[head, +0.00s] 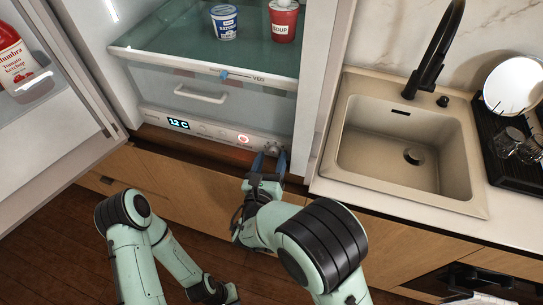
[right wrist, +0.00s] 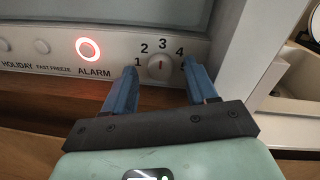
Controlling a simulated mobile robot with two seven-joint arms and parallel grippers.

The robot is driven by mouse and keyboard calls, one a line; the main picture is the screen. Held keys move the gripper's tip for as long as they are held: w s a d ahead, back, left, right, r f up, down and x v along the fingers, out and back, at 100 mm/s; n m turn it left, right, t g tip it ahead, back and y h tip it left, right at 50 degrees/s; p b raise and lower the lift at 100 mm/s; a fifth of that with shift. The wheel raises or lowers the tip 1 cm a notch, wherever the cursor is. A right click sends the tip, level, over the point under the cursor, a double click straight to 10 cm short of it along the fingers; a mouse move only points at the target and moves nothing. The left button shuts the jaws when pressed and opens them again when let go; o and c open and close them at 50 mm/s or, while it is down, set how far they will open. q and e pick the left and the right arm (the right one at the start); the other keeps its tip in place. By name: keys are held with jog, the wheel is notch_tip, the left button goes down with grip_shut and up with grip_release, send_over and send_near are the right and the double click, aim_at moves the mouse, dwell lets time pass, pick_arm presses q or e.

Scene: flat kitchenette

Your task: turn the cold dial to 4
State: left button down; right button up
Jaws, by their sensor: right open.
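The cold dial (right wrist: 160,67) is a small round knob at the right end of the fridge's control panel, with numbers around it. Its short red mark stands about upright, below the 3. In the head view the dial (head: 274,149) is small and partly covered. My right gripper (right wrist: 163,80) is open, with one blue finger on each side of the dial; I cannot tell whether they touch it. The right finger hides part of the numbers below the 4. In the head view my right gripper (head: 270,162) reaches the panel from below. My left gripper (head: 215,292) hangs low over the floor, its fingers unclear.
The panel has a display (head: 179,124) reading 12 C and a red-lit alarm button (right wrist: 88,49). The open fridge door (head: 62,95) stands at left. A drawer (head: 205,95) is above the panel. The sink counter (head: 330,188) borders the right side.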

jog(key=shift+w+d, duration=0.1)
jog(key=shift+w, duration=0.3)
jog(key=shift+c, duration=0.3)
jog(key=c, duration=1)
pick_arm(q)
jog(key=shift+s+f, duration=0.1)
